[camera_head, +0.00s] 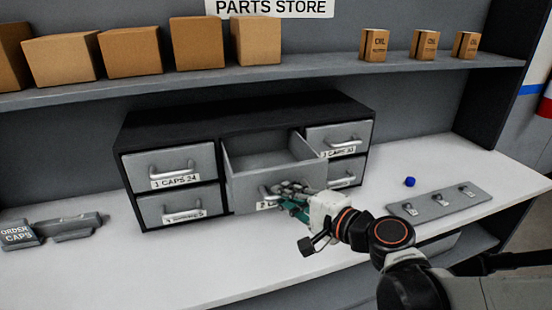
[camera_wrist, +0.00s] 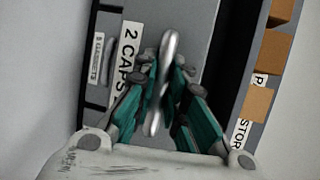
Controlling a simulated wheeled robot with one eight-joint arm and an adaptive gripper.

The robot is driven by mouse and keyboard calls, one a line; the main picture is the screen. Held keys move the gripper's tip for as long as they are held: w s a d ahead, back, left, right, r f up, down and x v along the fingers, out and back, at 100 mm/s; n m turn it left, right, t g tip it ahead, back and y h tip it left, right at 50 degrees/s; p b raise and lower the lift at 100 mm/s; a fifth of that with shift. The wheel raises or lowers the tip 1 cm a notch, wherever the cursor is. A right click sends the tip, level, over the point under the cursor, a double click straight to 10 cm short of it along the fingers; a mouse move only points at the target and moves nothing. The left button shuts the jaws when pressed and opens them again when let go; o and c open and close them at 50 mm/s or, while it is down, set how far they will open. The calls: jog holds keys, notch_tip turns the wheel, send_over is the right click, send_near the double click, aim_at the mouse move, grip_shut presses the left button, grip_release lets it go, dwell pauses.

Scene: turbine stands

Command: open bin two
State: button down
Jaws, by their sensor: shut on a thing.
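Bin two (camera_head: 250,187) is the top middle drawer of the dark cabinet (camera_head: 160,128). It is pulled out towards me, and its open top shows an empty-looking inside. My gripper (camera_head: 283,192) is at the front of this drawer, with its fingers over the handle. In the wrist view the bar handle (camera_wrist: 167,75) runs between the teal fingers of my gripper (camera_wrist: 165,80), which are shut on it. The label "2 CAPS" (camera_wrist: 129,55) shows beside the handle; in the head view my gripper covers most of it.
Shut drawers marked "1 CAPS 24" (camera_head: 175,168) and "3 CAPS 30" (camera_head: 340,138) flank bin two. A grey plate with hooks (camera_head: 440,202) and a blue cap (camera_head: 410,182) lie to the right. An "ORDER CAPS" block (camera_head: 18,235) is at left. Boxes stand on the shelf (camera_head: 300,72) above.

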jog(key=shift+s, duration=0.1)
jog(key=c, duration=1.9)
grip_release()
jog(key=shift+r, duration=0.15)
